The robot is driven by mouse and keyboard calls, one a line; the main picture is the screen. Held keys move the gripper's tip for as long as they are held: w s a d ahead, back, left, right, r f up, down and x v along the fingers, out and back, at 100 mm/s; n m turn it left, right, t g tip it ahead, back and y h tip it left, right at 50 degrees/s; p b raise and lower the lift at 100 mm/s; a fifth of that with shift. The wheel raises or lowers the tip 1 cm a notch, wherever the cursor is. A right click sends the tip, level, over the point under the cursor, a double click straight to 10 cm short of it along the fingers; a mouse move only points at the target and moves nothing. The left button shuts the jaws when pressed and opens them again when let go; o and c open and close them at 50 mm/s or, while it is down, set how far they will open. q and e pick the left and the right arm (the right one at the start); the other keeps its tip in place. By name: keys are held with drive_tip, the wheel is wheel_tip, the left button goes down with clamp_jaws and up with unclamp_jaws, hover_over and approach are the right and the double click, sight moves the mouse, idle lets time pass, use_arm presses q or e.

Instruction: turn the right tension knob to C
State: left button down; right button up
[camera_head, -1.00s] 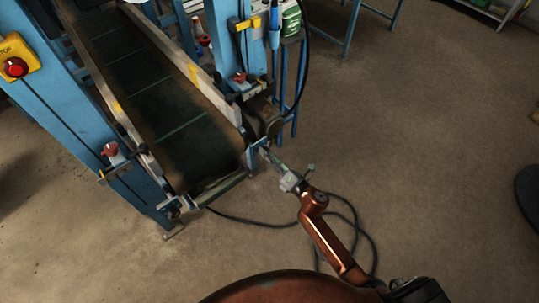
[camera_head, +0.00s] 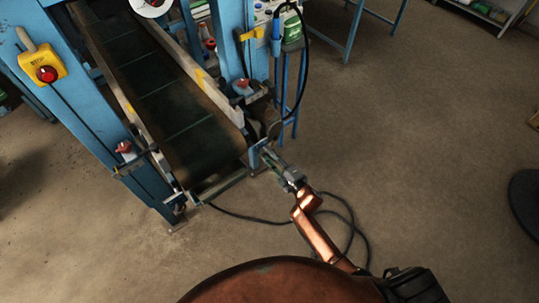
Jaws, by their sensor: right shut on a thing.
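The belt conveyor (camera_head: 190,140) runs down between blue posts to its near end. My right gripper (camera_head: 267,154) is at the right corner of that end, its arm reaching up from the bottom right. It is shut on the right tension knob, which is small and mostly hidden by the fingers. The letter marks around the knob cannot be read from here, so I cannot tell where it points. The left tension fitting (camera_head: 178,203) shows at the conveyor's left corner. My left gripper is not in view.
A yellow box with a red button (camera_head: 46,74) is on the left post. Red-handled clamps (camera_head: 126,148) sit at the conveyor's sides, another at the right post (camera_head: 243,86).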

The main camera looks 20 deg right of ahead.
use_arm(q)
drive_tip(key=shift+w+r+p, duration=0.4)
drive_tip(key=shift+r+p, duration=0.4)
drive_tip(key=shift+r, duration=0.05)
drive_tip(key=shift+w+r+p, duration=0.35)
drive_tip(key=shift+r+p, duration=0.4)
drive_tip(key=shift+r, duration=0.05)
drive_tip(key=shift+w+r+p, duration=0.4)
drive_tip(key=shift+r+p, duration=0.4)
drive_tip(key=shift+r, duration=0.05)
use_arm(e)
drive_tip(key=shift+m, duration=4.9)
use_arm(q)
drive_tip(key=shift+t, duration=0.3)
use_arm(e)
drive_tip(key=o, duration=1.1)
drive_tip(key=shift+o, duration=0.2)
drive_tip(key=v, duration=1.2)
